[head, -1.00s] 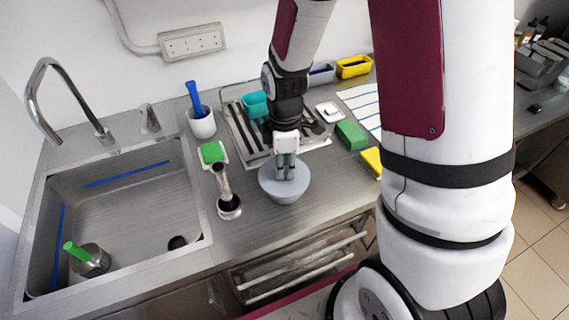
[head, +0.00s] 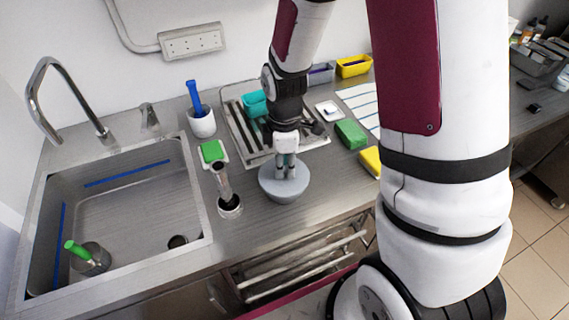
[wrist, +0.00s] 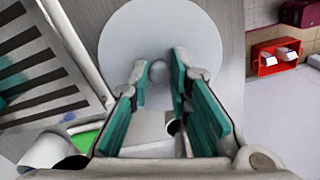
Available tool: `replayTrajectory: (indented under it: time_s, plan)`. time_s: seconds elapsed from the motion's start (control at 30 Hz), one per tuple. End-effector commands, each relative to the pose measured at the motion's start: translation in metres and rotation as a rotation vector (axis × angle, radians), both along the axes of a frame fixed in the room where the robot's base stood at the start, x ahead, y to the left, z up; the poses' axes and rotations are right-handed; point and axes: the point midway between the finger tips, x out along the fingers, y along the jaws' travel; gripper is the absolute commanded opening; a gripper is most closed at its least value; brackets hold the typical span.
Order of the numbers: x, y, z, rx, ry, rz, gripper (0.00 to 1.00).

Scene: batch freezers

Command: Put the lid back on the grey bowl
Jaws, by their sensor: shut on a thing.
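The grey bowl (head: 284,194) stands on the steel counter, in front of the drying rack. The pale grey round lid (head: 272,171) is over its mouth and looks about level. My gripper (head: 285,174) points straight down over the lid. In the wrist view the lid (wrist: 195,35) shows as a wide disc, with its small round knob (wrist: 158,72) between my green-padded fingers (wrist: 158,78). My gripper is shut on the lid by this knob. The lid hides the bowl in the wrist view. I cannot tell whether the lid's rim touches the bowl all round.
A dark-topped container with a metal-handled tool (head: 229,207) stands close left of the bowl. A green sponge in a white dish (head: 213,152), a drying rack (head: 318,143) and a green block (head: 351,134) are behind. The sink (head: 130,215) is at left. The counter's front edge is close.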

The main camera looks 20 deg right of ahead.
Motion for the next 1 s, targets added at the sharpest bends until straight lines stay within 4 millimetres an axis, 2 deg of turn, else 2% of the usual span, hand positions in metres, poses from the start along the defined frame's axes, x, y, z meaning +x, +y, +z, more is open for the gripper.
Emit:
replayTrajectory:
  time_s: [0.4, 0.43, 0.53, 0.73, 0.77, 0.83, 1.0]
  plan:
    - [0.0001, 0.0002, -0.0001, 0.000, 0.000, 0.001, 0.00]
    - [0.0001, 0.0002, 0.0000, 0.000, 0.000, 0.001, 0.20]
    - [0.0000, 0.0002, 0.0000, 0.000, 0.000, 0.001, 0.41]
    - [0.0001, 0.0002, 0.0000, 0.000, 0.000, 0.001, 0.41]
    - [0.0000, 0.0002, 0.0000, 0.000, 0.000, 0.001, 0.44]
    - [0.0000, 0.0002, 0.0000, 0.000, 0.000, 0.001, 0.59]
    - [0.0000, 0.0002, 0.0000, 0.000, 0.000, 0.001, 0.61]
